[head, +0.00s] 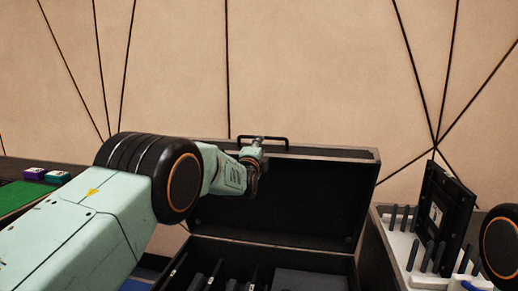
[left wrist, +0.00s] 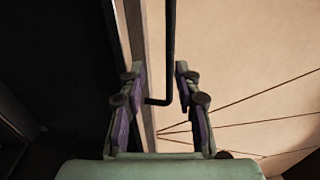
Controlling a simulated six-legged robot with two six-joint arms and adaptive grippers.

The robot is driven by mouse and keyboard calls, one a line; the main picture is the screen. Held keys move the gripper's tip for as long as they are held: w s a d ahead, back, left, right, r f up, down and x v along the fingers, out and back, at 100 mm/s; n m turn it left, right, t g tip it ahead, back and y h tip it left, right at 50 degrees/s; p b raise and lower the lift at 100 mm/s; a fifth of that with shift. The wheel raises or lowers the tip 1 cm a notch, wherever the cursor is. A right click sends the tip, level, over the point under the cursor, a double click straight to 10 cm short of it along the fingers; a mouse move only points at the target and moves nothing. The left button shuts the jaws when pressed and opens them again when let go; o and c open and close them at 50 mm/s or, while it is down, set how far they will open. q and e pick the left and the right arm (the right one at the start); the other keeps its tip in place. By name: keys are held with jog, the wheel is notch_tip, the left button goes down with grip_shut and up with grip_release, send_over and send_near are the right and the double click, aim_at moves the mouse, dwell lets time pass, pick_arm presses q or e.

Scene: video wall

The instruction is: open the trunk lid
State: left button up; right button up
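The black trunk (head: 270,248) stands in the middle of the head view with its lid (head: 305,195) raised roughly upright, showing its dark inside. A black handle (head: 278,138) sits on the lid's top edge. My left gripper (head: 254,170) is at that edge, by the handle's left part. In the left wrist view, my left gripper's fingers (left wrist: 159,100) are apart, with the bent end of the handle (left wrist: 168,70) between them. I cannot tell whether a finger touches it. The lid's edge (left wrist: 136,35) runs beside the left finger. My right gripper is out of view.
Dark items lie inside the trunk. At right, a light holder (head: 400,245) carries several dark upright pieces and a black panel (head: 445,215). At left are a green mat (head: 25,197) and small purple and teal boxes (head: 45,174). A beige panelled wall (head: 300,70) stands behind.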

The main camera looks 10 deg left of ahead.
pick_arm(q)
jog(key=shift+s, duration=0.15)
jog(key=s+f, duration=0.1)
jog(key=s, duration=1)
jog(key=shift+s, duration=0.3)
jog(key=shift+f, duration=0.1)
jog(key=s+a+f+n+g, duration=0.2)
jog(key=s+f+n+g, duration=0.45)
jog(key=f, duration=0.65)
jog(key=s+a+f+n+g, duration=0.25)
jog(key=s+f+n, duration=0.45)
jog(key=s+f, duration=0.6)
jog(key=s+f+n+g, duration=0.3)
jog(key=s+f, duration=0.6)
jog(key=s, duration=0.4)
jog(key=shift+a+g, duration=0.2)
jog(key=shift+g, duration=0.5)
jog(key=shift+o, duration=0.2)
jog(key=s+f+n+g, duration=0.1)
jog(key=s+f+g, duration=0.1)
jog(key=s, duration=0.9)
jog(key=s+f+n+g, duration=0.1)
jog(key=s+f+g, duration=0.2)
jog(key=s, duration=0.8)
jog(key=shift+s+a+f+g, duration=0.25)
jog(key=shift+a+g, duration=0.05)
jog(key=shift+g, duration=0.1)
jog(key=shift+w, duration=0.1)
